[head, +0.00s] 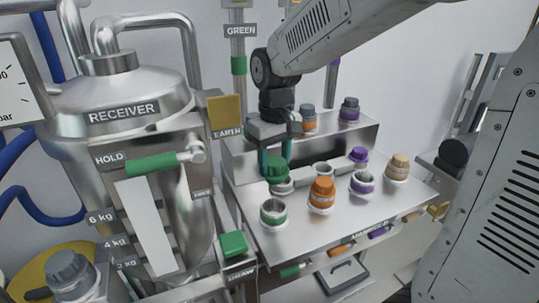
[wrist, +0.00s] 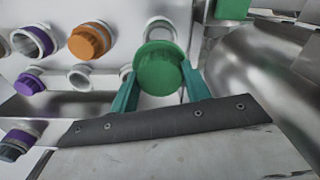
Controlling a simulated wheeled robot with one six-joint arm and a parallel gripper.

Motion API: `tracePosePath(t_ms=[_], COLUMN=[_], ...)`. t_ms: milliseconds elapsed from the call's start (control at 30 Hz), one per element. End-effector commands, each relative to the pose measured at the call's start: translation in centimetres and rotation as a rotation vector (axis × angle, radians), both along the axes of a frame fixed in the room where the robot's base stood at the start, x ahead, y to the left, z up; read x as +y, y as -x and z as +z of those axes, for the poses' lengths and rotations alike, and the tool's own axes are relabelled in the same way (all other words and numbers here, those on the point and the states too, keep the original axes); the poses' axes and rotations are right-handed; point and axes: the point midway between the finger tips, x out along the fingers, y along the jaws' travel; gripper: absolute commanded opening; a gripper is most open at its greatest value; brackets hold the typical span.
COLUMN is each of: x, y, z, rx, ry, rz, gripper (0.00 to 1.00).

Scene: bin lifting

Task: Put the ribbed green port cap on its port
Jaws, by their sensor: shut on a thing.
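The ribbed green port cap (head: 276,168) is between the teal fingers of my gripper (head: 277,160). In the wrist view the cap (wrist: 160,70) sits between both fingertips (wrist: 161,76), its round top facing the camera. An open port with a green ring (head: 273,214) stands on the metal panel, in front of and slightly left of the cap in the head view. In the wrist view a pale port rim (wrist: 160,27) shows just beyond the cap. Another pale port (head: 283,187) shows directly below the cap; I cannot tell whether they touch.
An orange-capped port (head: 322,192), a purple-ringed open port (head: 362,182), a small open port (head: 322,169), a purple cap (head: 357,154) and a tan cap (head: 398,165) crowd the panel to the right. The receiver vessel (head: 125,125) and its green hold handle (head: 151,165) stand left.

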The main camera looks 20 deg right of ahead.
Motion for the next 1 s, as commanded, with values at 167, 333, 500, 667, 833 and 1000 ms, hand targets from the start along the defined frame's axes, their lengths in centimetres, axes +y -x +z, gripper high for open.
tracePosePath(t_ms=[167,333,500,667,833,1000], x=[0.0,0.1,0.1,0.2,0.2,0.2], y=[0.1,0.1,0.0,0.0,0.1,0.1], z=[-1.9,-3.6,-3.8,-3.4,-3.4,-3.6], rx=[0.004,0.003,0.0,-0.001,0.0,0.001], ry=[0.0,0.001,0.0,0.0,0.0,0.0], rz=[0.001,0.001,0.002,0.003,0.003,0.003], gripper=[0.16,0.16,0.16,0.16,0.16,0.16])
